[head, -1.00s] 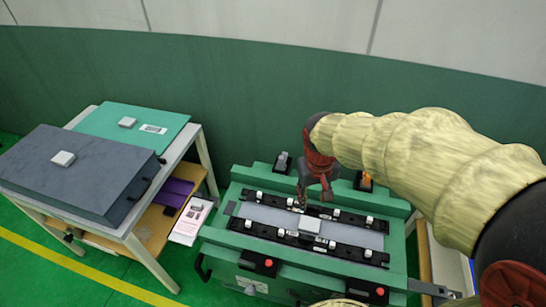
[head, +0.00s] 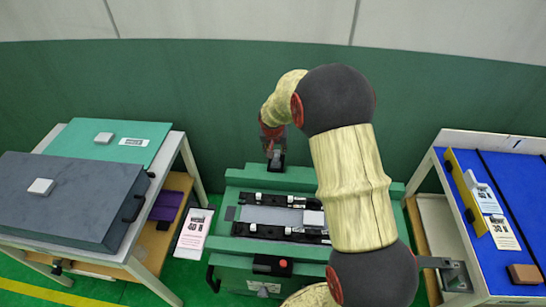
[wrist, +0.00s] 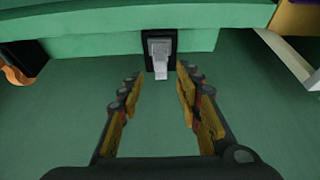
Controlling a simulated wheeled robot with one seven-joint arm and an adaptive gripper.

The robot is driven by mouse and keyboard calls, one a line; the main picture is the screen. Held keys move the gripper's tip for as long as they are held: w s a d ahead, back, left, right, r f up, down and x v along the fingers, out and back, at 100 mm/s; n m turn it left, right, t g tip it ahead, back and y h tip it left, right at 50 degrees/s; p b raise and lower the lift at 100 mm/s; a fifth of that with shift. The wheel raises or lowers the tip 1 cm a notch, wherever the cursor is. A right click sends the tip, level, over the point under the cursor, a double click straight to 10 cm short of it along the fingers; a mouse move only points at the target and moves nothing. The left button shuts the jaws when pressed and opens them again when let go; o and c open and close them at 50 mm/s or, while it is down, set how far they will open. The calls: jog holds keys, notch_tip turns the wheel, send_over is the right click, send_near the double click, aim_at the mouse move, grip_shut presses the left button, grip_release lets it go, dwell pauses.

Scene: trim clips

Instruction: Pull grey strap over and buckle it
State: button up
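The grey strap looks to be the short light grey piece (wrist: 160,58) on a black bracket at the green bench's back edge. Its end points toward my fingers in the wrist view. My gripper (wrist: 158,76) is open, with one finger on each side of the grey end. I cannot tell if it touches. In the head view my gripper (head: 272,146) is just over the bracket. I cannot make out a buckle.
The green bench (head: 240,180) carries black clip rails (head: 262,196) and a grey panel (head: 265,214); my arm covers its right part. An orange part (wrist: 16,76) is at the wrist view's left. Side tables stand left (head: 175,150) and right (head: 450,140).

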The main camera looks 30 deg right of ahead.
aim_at(276, 155)
jog(key=b+x, duration=0.2)
jog(key=x, duration=0.5)
jog(key=shift+f, duration=0.35)
jog(key=c, duration=0.3)
grip_shut()
dwell(0.4)
